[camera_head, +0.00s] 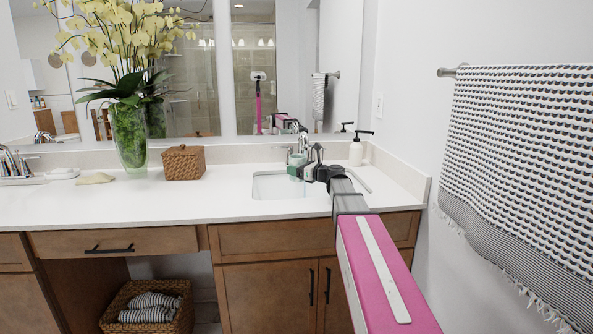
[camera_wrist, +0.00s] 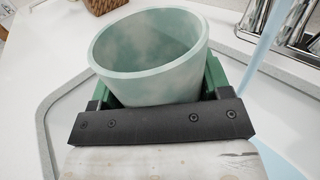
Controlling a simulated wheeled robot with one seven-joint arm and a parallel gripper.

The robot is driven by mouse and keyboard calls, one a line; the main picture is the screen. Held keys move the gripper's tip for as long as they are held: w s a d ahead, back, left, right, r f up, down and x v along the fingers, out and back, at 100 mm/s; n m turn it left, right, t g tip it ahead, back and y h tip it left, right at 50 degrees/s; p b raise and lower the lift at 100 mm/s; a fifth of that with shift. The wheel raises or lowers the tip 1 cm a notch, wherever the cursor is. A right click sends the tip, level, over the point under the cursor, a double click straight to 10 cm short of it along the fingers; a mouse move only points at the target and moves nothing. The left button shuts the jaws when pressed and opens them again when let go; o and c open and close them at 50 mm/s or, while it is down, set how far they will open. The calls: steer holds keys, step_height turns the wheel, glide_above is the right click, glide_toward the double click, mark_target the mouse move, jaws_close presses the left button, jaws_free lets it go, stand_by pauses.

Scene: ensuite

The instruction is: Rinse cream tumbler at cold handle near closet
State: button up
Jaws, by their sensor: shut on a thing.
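A pale green tumbler (camera_wrist: 150,60) is held in my gripper (camera_wrist: 157,88), its open mouth up and tilted. It looks mint rather than cream. The green fingers are on both sides of it. In the head view my gripper (camera_head: 310,168) holds the tumbler (camera_head: 295,168) over the right sink (camera_head: 272,186). A pale blue see-through stream, seemingly water (camera_wrist: 268,55), runs down just right of the tumbler in the wrist view, apart from its rim. The chrome faucet (camera_wrist: 296,28) stands behind at the right. Which handle is cold I cannot tell.
A wicker box (camera_head: 183,163), a vase of orchids (camera_head: 131,140) and another faucet (camera_head: 14,165) stand to the left on the white counter (camera_head: 120,205). A soap dispenser (camera_head: 356,152) stands right of the sink. A towel (camera_head: 520,150) hangs on the right wall.

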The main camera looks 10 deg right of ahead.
steer(key=w+d+f, duration=0.1)
steer(key=w+d, duration=0.1)
steer(key=w, duration=0.6)
steer(key=shift+w+f, duration=0.15)
steer(key=shift+f, duration=0.2)
steer(key=shift+d, duration=0.25)
stand_by(0.5)
steer(key=shift+d, duration=0.3)
steer(key=shift+a, duration=0.15)
steer(key=shift+a, duration=0.4)
steer(key=shift+d, duration=0.35)
stand_by(0.3)
steer(key=shift+d, duration=0.25)
